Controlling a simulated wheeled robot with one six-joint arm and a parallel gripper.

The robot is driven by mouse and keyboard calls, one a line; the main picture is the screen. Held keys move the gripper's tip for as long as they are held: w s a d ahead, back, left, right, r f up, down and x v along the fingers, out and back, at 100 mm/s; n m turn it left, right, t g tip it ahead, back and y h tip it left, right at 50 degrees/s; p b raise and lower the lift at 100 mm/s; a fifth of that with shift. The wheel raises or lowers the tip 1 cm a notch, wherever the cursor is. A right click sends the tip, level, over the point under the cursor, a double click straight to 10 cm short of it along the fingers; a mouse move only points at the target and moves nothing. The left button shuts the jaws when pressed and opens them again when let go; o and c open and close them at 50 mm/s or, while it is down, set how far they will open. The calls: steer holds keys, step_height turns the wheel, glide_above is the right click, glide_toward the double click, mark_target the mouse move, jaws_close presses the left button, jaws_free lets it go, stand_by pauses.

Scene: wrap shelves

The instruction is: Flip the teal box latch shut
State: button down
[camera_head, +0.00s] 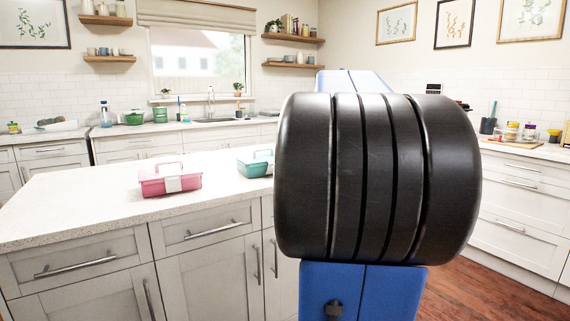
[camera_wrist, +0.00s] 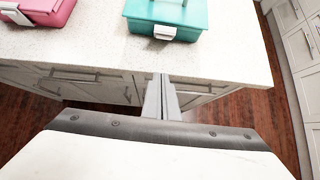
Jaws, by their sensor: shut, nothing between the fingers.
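The teal box (camera_head: 255,163) sits on the light island counter in the head view, its right part hidden behind my arm. In the wrist view the teal box (camera_wrist: 166,14) is at the top, near the counter's front edge. Its white latch (camera_wrist: 164,32) is on the front face, facing me; I cannot tell exactly how far it is folded. My gripper (camera_wrist: 163,80) is shut and empty, with its grey fingers together just this side of the counter edge, apart from the box and below it in the wrist view. In the head view my gripper is hidden.
A pink box (camera_head: 170,178) with a white latch stands left of the teal box; it also shows in the wrist view (camera_wrist: 38,10). The island counter (camera_head: 75,214) has bare room around both boxes. Cabinet doors and bar handles (camera_head: 76,264) face me below its edge.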

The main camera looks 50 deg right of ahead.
mark_target(264, 165)
steer(key=x, duration=0.3)
steer(key=w+r+x, duration=0.1)
steer(key=x, duration=0.6)
steer(key=shift+w+d+r, duration=0.25)
steer(key=shift+w+d, duration=0.05)
steer(key=shift+d, duration=0.05)
steer(key=shift+w+d+r, duration=0.15)
steer(key=shift+w+r, duration=0.15)
steer(key=shift+w, duration=0.15)
steer(key=shift+w+r, duration=0.1)
steer(key=shift+w, duration=0.05)
steer(key=shift+w+r, duration=0.1)
steer(key=shift+r, duration=0.05)
steer(key=shift+w+d+r, duration=0.25)
steer(key=shift+w+r, duration=0.5)
steer(key=shift+r, duration=0.15)
